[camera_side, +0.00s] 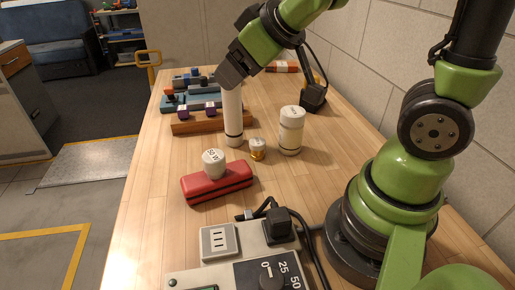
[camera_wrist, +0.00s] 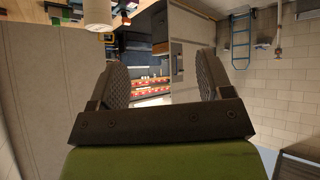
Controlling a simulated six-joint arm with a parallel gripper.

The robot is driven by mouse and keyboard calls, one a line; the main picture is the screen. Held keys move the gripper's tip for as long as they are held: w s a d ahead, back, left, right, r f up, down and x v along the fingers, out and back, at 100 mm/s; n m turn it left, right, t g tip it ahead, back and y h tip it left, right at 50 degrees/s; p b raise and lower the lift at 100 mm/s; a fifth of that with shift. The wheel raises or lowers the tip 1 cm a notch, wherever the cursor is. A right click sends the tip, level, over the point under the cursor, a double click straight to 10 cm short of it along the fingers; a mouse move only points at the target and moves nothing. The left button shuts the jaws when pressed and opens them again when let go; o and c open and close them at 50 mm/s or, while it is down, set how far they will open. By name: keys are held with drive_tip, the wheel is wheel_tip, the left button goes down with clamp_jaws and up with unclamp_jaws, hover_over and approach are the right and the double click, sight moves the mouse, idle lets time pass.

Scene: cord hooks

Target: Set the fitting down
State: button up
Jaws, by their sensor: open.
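My gripper (camera_side: 232,72) is high over the bench, angled down to the left. Its jaws are apart in the wrist view (camera_wrist: 156,82), with only the distant room visible between them. A tall white tube (camera_side: 232,112) with dark bands stands upright on the bench below the gripper; its top meets the gripper's outline, and I cannot tell whether they touch. A white, round fitting (camera_side: 213,163) marked with lettering like "50 W" sits on a red block (camera_side: 222,184). A small white-and-gold fitting (camera_side: 257,149) stands beside the tube. I cannot tell which one the task means.
A thicker white cylinder (camera_side: 291,130) stands to the right. Behind are a wooden rack (camera_side: 208,122) and several blue and purple pieces. A grey panel with a dial (camera_side: 266,272) and cords fills the front. Bare bench lies left of the red block.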

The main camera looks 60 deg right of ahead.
drive_tip(key=w+d+f+n+h, duration=0.2)
drive_tip(key=w+d+f+n, duration=0.1)
drive_tip(key=f, duration=0.2)
drive_tip(key=n+t+h, duration=0.1)
drive_tip(key=n+h, duration=0.5)
drive_tip(key=n, duration=0.9)
hover_over(261, 149)
wheel_tip(261, 149, down, 12)
drive_tip(key=s+f+n, duration=0.1)
drive_tip(key=n, duration=0.2)
drive_tip(key=s+a+f+n+t+y, duration=0.1)
drive_tip(key=f+n, duration=0.1)
drive_tip(key=n, duration=0.2)
drive_tip(key=s+a+f+n, duration=0.1)
drive_tip(key=s+f+n, duration=0.1)
drive_tip(key=n, duration=0.1)
drive_tip(key=shift+a+f+n+t, duration=0.1)
drive_tip(key=shift+f+n+t, duration=0.05)
drive_tip(key=shift+n+t, duration=0.2)
drive_tip(key=shift+f, duration=0.15)
drive_tip(key=shift+y, duration=0.3)
drive_tip(key=shift+x, duration=3.6)
drive_tip(key=c, duration=1.1)
drive_tip(key=shift+c, duration=0.2)
